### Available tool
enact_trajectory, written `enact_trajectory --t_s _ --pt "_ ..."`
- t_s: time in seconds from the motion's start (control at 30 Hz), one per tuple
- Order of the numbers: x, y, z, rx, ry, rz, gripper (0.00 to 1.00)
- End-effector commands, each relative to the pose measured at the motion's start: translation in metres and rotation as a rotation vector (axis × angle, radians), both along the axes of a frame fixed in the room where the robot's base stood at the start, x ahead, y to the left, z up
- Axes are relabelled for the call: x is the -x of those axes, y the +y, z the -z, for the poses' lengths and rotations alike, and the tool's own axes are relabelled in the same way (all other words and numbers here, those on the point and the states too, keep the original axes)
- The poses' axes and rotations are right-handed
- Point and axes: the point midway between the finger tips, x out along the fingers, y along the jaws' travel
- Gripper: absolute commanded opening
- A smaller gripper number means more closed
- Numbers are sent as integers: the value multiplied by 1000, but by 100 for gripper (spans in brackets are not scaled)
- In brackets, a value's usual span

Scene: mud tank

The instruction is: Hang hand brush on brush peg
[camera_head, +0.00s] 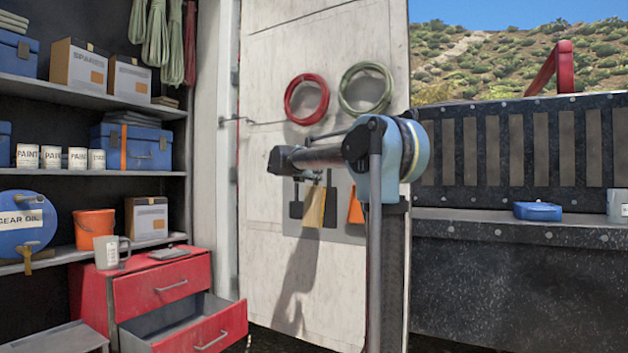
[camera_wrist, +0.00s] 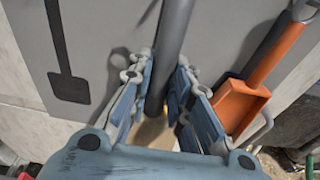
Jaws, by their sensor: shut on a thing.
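The hand brush (camera_head: 314,207) hangs bristles down below my gripper (camera_head: 313,179), in front of the grey tool board on the white door. Its tan bristle end shows there, and its upper part is hidden by my arm. In the wrist view, my gripper (camera_wrist: 160,88) is shut around the brush's grey handle (camera_wrist: 175,30), which runs up between the fingers. Part of the tan end (camera_wrist: 153,132) shows low between them. The brush peg cannot be made out, so I cannot tell whether the brush touches it.
The tool board (camera_wrist: 110,25) carries a dark shovel-shaped outline (camera_wrist: 68,85) left of the brush and an orange tool (camera_wrist: 240,105) close on its right. A red hose coil (camera_head: 307,99) and a green one (camera_head: 366,89) hang above. A red cabinet (camera_head: 165,290) has an open drawer.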

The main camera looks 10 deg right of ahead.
Motion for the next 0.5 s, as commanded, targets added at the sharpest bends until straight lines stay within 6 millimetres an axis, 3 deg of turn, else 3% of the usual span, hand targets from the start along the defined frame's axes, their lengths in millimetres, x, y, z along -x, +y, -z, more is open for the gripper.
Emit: enact_trajectory --t_s 0.5 --pt "-20 -16 2 0 0 1 0"
